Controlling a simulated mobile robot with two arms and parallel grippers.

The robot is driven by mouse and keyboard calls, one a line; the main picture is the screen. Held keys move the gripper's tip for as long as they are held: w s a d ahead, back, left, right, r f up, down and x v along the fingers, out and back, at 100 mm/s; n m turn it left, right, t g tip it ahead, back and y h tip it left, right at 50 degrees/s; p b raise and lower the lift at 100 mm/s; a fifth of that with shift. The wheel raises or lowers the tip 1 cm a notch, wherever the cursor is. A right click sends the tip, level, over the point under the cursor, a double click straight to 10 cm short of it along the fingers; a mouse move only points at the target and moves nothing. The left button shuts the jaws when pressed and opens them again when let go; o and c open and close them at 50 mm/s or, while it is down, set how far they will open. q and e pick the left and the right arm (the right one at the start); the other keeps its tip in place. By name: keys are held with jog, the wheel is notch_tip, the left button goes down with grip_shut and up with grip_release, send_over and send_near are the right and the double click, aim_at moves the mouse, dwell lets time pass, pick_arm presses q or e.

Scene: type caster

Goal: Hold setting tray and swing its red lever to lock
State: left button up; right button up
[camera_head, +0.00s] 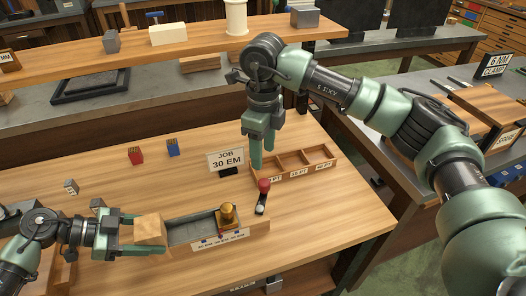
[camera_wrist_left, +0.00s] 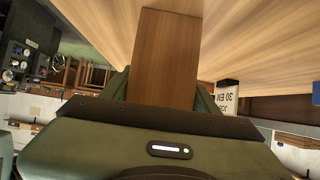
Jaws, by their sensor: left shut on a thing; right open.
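The setting tray (camera_head: 192,229) is a long grey channel with a pale label strip along its front, lying on the near worktable. A wooden block (camera_head: 150,229) is at its left end, and a brass piece (camera_head: 227,216) stands near its right end. My left gripper (camera_head: 136,235) is shut on the wooden block, which also shows between its fingers in the left wrist view (camera_wrist_left: 165,60). The red lever knob (camera_head: 264,185) sits on a dark arm just right of the tray. My right gripper (camera_head: 262,158) is open, fingers down, above and behind the knob, apparently empty.
A wooden box with compartments (camera_head: 305,162) stands right behind the lever, close to my right gripper. A "JOB 30 EM" sign (camera_head: 226,161) stands behind the tray. Red (camera_head: 136,155) and blue (camera_head: 173,148) pieces stand at the back. Table right of the lever is clear.

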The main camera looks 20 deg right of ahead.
dwell(0.4)
pick_arm(q)
jog(key=o, duration=1.5)
